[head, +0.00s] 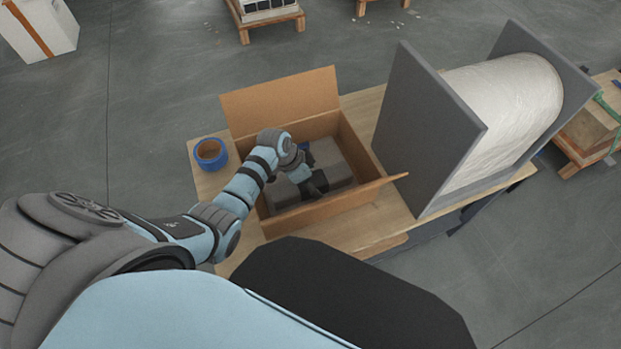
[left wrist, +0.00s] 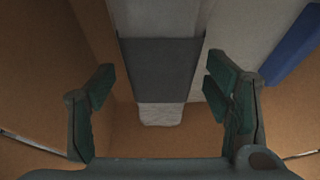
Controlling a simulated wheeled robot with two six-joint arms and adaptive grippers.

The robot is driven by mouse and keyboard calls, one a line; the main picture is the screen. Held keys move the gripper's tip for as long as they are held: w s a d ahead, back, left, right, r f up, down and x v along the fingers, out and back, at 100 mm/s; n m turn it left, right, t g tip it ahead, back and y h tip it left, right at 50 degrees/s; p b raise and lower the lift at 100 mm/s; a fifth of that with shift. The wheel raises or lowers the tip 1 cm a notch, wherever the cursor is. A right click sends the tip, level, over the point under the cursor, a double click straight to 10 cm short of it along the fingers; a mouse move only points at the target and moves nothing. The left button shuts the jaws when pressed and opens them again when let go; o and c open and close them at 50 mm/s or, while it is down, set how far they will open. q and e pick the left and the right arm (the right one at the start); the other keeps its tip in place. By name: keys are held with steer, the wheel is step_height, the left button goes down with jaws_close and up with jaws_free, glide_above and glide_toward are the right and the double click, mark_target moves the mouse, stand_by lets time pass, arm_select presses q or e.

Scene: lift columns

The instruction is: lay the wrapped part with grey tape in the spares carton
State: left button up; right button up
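The spares carton (head: 281,99) stands open on the table, its flaps folded out. My left gripper (head: 312,186) reaches down inside it. In the left wrist view the wrapped part with grey tape (left wrist: 160,70) is pale, with a wide dark grey band, and lies against the carton's brown inside. The fingers of my left gripper (left wrist: 160,92) are apart, one on each side of this part, with a narrow gap showing on both sides. Beside it on the right is another pale wrapped part (left wrist: 250,35) with a blue band (left wrist: 292,48). My right gripper is not in view.
A large roll of clear wrap (head: 505,105) between grey end plates (head: 425,130) stands close on the right. The carton walls surround my left gripper closely.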

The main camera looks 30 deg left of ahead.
arm_select(q)
steer(key=shift+r, duration=0.1)
steer(key=p+v, duration=0.5)
steer(key=v, duration=0.8)
steer(key=shift+d, duration=0.1)
